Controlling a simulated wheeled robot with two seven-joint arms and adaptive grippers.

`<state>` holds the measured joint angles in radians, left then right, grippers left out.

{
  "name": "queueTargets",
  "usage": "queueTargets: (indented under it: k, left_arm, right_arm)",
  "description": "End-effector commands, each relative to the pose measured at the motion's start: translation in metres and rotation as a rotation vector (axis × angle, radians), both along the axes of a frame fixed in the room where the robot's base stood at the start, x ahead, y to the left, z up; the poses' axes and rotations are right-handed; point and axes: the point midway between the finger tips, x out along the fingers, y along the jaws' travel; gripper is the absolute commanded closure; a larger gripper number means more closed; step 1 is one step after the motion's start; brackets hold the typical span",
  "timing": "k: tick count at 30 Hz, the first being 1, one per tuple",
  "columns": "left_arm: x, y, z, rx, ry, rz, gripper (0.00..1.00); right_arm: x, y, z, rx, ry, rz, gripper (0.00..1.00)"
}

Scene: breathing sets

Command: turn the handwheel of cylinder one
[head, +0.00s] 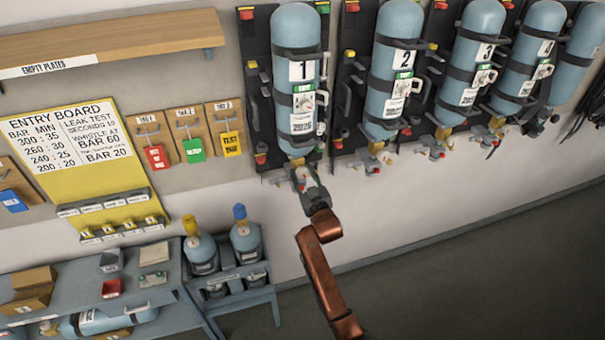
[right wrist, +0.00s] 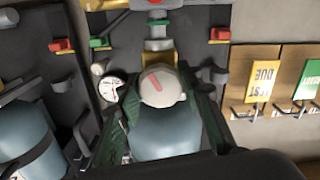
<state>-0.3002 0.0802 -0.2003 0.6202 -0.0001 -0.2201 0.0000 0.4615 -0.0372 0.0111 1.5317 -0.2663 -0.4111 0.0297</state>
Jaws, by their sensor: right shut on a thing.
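Cylinder one (head: 296,85) is a pale blue bottle marked 1, strapped valve-down to a dark backplate on the wall. Its handwheel (right wrist: 162,86) is a pale round knob with a red mark, seen in the right wrist view. My right gripper (head: 311,190) reaches up from below to the valve under cylinder one. In the right wrist view its dark green fingers (right wrist: 163,102) lie on either side of the handwheel, shut on it. In the head view the gripper partly hides the handwheel. My left gripper is not in view.
Cylinder two (head: 394,75) and several more hang to the right. A small gauge (right wrist: 111,88) sits close beside the handwheel. Hanging tags (head: 191,148) are left of cylinder one. A trolley (head: 235,285) with bottles stands below left. The floor at lower right is clear.

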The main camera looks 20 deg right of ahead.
Motion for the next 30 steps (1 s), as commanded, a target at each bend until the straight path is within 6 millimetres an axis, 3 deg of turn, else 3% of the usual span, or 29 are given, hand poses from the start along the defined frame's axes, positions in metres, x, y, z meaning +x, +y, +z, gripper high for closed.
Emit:
queueTargets:
  k: [18,30]
  left_arm:
    - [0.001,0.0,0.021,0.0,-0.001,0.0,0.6]
    - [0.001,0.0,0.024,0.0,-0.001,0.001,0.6]
  right_arm:
    - [0.0,0.001,0.002,0.402,0.014,0.003,0.9]
    - [0.0,0.001,0.001,0.486,0.015,0.004,0.9]
